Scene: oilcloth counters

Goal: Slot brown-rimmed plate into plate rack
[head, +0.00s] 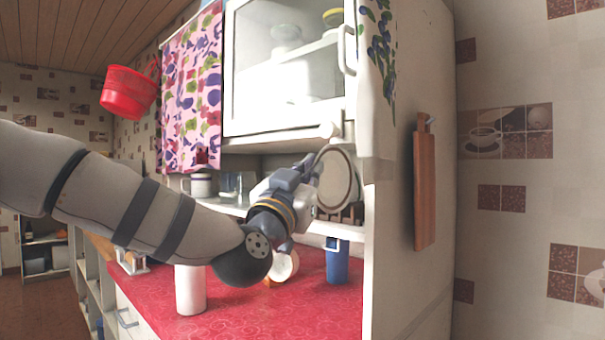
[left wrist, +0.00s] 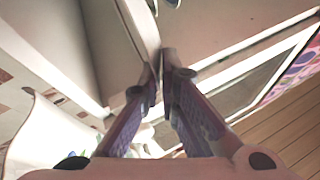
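The brown-rimmed plate (head: 339,177) is pale and stands upright on its edge in the cabinet's niche. The plate rack (head: 352,214), a row of brown slats, shows at its foot. I cannot tell whether the plate sits fully between the slats. My left gripper (head: 316,164) reaches the plate's left edge, and its fingers look shut on it. In the left wrist view the left gripper's fingertips (left wrist: 164,54) are nearly together; the plate is hard to make out there. My right gripper is not in view.
A mug (head: 201,186) stands on the shelf to the left. The cabinet's side wall and a hanging cloth (head: 375,90) bound the right.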

